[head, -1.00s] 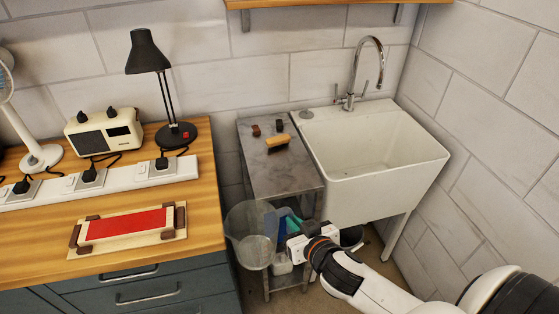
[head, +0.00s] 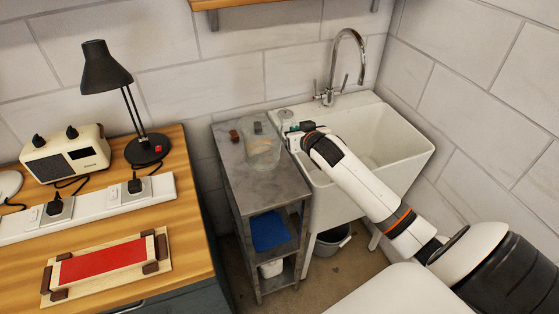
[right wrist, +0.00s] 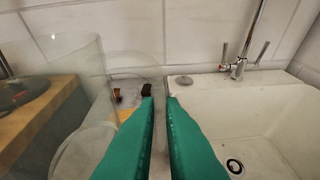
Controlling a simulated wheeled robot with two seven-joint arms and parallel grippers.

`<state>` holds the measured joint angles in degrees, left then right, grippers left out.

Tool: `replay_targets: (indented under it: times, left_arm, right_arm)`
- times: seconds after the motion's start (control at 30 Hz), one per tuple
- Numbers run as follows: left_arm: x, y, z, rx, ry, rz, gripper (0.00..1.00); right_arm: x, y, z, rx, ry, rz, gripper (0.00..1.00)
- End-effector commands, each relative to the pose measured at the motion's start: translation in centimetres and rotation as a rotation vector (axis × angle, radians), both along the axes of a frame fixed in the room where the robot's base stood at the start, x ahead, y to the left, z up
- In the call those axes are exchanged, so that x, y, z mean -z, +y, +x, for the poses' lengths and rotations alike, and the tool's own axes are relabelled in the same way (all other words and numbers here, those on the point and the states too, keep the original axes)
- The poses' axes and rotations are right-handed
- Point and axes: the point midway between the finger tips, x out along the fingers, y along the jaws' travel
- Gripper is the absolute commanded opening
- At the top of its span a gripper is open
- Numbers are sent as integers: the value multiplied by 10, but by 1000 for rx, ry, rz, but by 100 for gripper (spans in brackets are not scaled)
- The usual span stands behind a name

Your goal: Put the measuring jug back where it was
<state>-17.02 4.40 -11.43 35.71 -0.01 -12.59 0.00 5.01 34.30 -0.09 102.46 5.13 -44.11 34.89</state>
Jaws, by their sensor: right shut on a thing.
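The clear measuring jug (head: 262,152) is at the grey stone-topped stand (head: 240,172) left of the sink. I cannot tell whether its base touches the top. My right gripper (head: 290,130) is at the jug's right side, shut on it. In the right wrist view the jug (right wrist: 75,95) fills the left, see-through and upright or nearly so, and the green fingers (right wrist: 160,100) are close together at its right; the grip itself is hard to make out. My left gripper is not in view.
A dark brown block (head: 234,136) sits on the stand's top, and an orange-brown brush shows through the jug. The white sink (head: 385,150) with a chrome tap (head: 345,65) is at the right. A wooden counter (head: 190,225) with a lamp (head: 108,70) is at the left.

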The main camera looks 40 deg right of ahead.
Motion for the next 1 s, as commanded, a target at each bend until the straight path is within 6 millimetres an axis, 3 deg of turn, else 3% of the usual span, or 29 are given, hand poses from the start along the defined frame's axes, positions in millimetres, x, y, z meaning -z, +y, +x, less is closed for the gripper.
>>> replay_targets:
  times: [0.13,0.53,0.93,1.0]
  left_arm:
    - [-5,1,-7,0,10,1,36]
    - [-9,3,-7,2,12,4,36]
    - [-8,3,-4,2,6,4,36]
    - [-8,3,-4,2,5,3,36]
  right_arm:
    - [26,1,-1,0,2,3,0]
    - [71,1,0,0,0,2,0]
    - [78,1,0,-2,-2,0,0]
    - [79,1,-1,-1,0,-1,18]
